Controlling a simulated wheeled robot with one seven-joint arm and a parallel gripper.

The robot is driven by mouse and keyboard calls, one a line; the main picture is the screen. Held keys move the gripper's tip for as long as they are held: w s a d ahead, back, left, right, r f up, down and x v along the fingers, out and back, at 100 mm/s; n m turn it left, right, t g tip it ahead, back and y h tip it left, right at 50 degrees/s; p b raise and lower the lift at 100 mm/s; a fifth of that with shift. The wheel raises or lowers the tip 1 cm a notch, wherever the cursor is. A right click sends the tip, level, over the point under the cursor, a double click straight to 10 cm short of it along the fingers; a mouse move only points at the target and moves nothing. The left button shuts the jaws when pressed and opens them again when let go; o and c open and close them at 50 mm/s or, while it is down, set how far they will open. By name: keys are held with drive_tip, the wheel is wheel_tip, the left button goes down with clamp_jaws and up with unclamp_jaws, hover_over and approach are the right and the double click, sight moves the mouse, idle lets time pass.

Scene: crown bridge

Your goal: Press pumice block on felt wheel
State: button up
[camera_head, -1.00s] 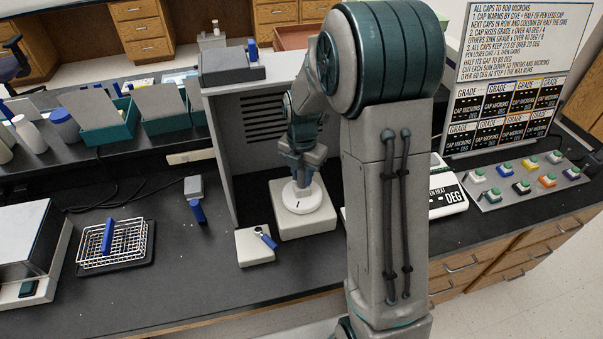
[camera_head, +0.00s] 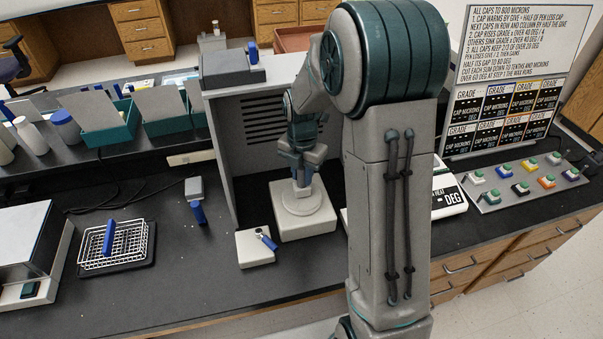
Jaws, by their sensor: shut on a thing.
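The round felt wheel (camera_head: 318,212) lies flat on top of a pale square machine (camera_head: 310,232) in the open-fronted grey booth. My gripper (camera_head: 301,176) points down over the wheel, left of the big arm column. It is shut on a small pale block (camera_head: 301,184), likely the pumice block, which shows only as a sliver under the fingers. The block is at the wheel's top face. I cannot tell if it touches or presses.
A small pale box (camera_head: 252,250) with a blue-handled tool stands left of the machine. A wire basket (camera_head: 118,242) and blue-handled stand (camera_head: 196,200) are further left. A button panel (camera_head: 530,181) and scale-like device (camera_head: 447,190) stand right. Bare counter lies in front.

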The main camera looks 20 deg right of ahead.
drive_tip(key=shift+r+p, duration=1.95)
drive_tip(key=shift+r, duration=1.1)
